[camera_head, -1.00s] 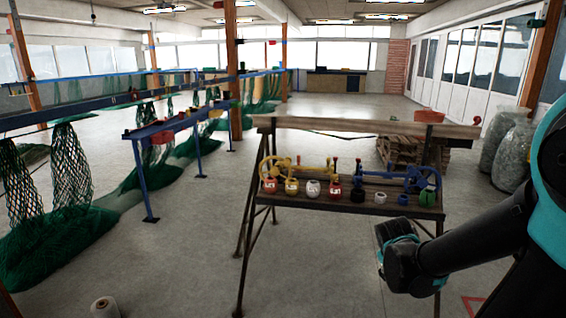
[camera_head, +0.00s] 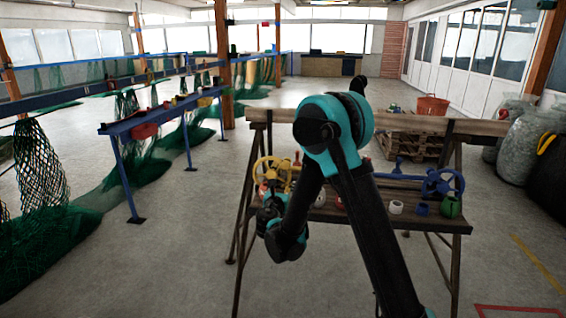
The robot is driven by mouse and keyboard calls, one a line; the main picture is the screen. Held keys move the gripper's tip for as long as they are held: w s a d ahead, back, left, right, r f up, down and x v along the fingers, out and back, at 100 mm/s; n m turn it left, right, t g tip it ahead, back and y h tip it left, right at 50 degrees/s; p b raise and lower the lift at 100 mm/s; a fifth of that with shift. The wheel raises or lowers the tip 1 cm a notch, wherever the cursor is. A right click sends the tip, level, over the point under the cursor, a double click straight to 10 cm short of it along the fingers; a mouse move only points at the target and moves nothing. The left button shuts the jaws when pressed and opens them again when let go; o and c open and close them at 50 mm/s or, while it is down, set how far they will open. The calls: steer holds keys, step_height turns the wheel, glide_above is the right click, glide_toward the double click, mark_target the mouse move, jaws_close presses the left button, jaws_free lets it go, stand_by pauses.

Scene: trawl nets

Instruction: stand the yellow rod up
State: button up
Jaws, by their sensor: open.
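The wooden bench (camera_head: 440,222) stands in front of me with valves and small pots on its shelf. A yellow handwheel (camera_head: 272,168) shows at the shelf's left end. I cannot make out a separate yellow rod; my arm covers the middle of the shelf. My gripper (camera_head: 269,199) is at the left end of the shelf, in front of the pots there and below the yellow handwheel. It is open, small and dark in the view, and I see nothing held in it. Whether it touches anything is unclear.
A blue handwheel (camera_head: 442,182), a white pot (camera_head: 396,207), a blue pot (camera_head: 421,209) and a green pot (camera_head: 449,208) sit on the right of the shelf. The bench's upper beam (camera_head: 420,124) runs behind.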

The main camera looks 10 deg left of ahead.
mark_target(286, 166)
steer(key=shift+n, duration=0.5)
steer(key=w, duration=0.6)
steer(key=w+a, duration=0.1)
steer(key=w, duration=1.1)
steer(key=shift+a, duration=0.15)
steer(key=shift+s, duration=0.1)
jaws_close()
